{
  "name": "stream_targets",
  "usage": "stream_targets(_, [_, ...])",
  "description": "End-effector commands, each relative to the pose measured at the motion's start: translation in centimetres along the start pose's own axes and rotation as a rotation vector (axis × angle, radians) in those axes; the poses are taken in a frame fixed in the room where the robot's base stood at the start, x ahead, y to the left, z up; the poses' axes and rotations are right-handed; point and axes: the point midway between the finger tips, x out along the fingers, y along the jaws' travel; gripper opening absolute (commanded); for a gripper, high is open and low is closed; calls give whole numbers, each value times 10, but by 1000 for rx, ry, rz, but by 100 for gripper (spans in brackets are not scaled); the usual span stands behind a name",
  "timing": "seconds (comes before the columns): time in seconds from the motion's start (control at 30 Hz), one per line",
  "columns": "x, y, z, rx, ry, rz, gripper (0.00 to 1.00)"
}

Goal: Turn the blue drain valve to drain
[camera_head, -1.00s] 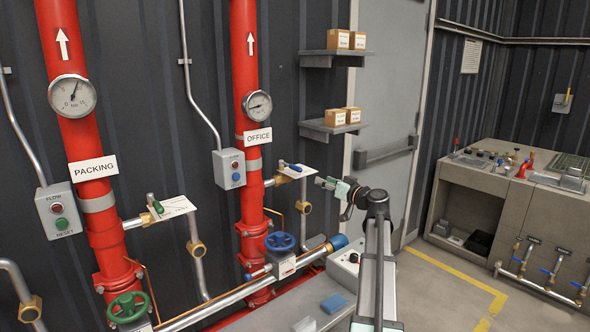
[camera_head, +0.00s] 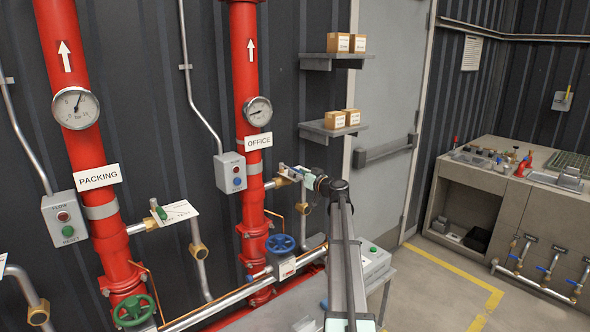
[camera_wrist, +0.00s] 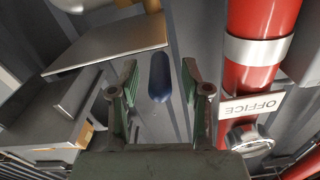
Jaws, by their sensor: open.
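The blue drain valve handle (camera_wrist: 160,77) shows in the wrist view as a rounded dark blue lever. It lies between the two fingers of my gripper and appears clear of both. A flat valve plate (camera_wrist: 112,47) sits beside it; its lettering is not readable here. In the head view my gripper (camera_head: 300,175) is at the drain branch of the OFFICE pipe (camera_head: 252,200) and hides much of the valve. The fingers are open, with nothing gripped.
A green-handled valve (camera_head: 158,210) and green handwheel (camera_head: 134,310) are on the PACKING pipe (camera_head: 88,150). A grey button box (camera_head: 231,173) and shelves (camera_head: 333,129) are nearby. The yellow-lined floor at right is clear.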

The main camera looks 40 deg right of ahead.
Motion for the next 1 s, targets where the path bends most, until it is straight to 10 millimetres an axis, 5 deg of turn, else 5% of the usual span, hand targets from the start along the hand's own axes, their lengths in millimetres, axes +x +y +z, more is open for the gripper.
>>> stream_targets(0.2, [19,0,0,2,0,-1,48])
stream_targets(0.53, [21,0,1,1,0,0,48])
stream_targets(0.7, [21,0,0,1,0,0,0])
stream_targets(1.0, [24,-3,2,1,-2,-11,0])
